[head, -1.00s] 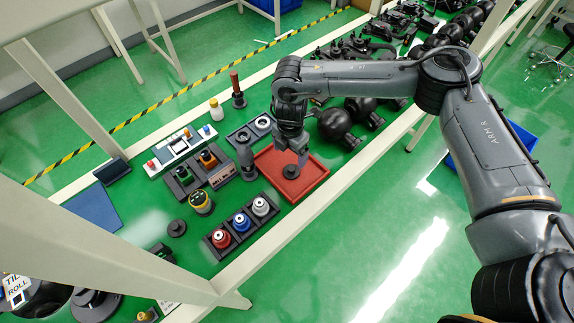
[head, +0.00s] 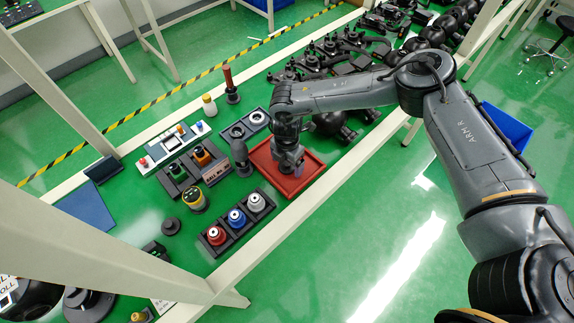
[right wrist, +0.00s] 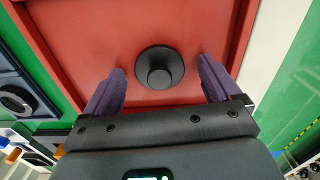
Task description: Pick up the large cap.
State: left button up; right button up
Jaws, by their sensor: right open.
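The large cap (right wrist: 160,68) is a black disc with a round knob on top, seen in the right wrist view. It lies on the floor of the red tray (right wrist: 75,25), which also shows in the head view (head: 312,167). My right gripper (head: 290,164) is above the tray and hides the cap in the head view. Its two purple fingers are open, one on each side of the cap, with gaps between fingers and cap. Nothing is held. My left gripper is in neither current view.
A dark rack (head: 231,237) with red, blue and white knobbed parts stands in front of the tray. A grey upright part (head: 241,160) stands just left of it. Another small black disc (head: 170,227) lies farther left. A white table rail (head: 310,208) runs along the near side.

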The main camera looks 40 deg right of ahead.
jog(key=shift+c, duration=0.4)
jog(key=c, duration=1.1)
jog(key=shift+o, duration=0.2)
jog(key=shift+r, duration=0.2)
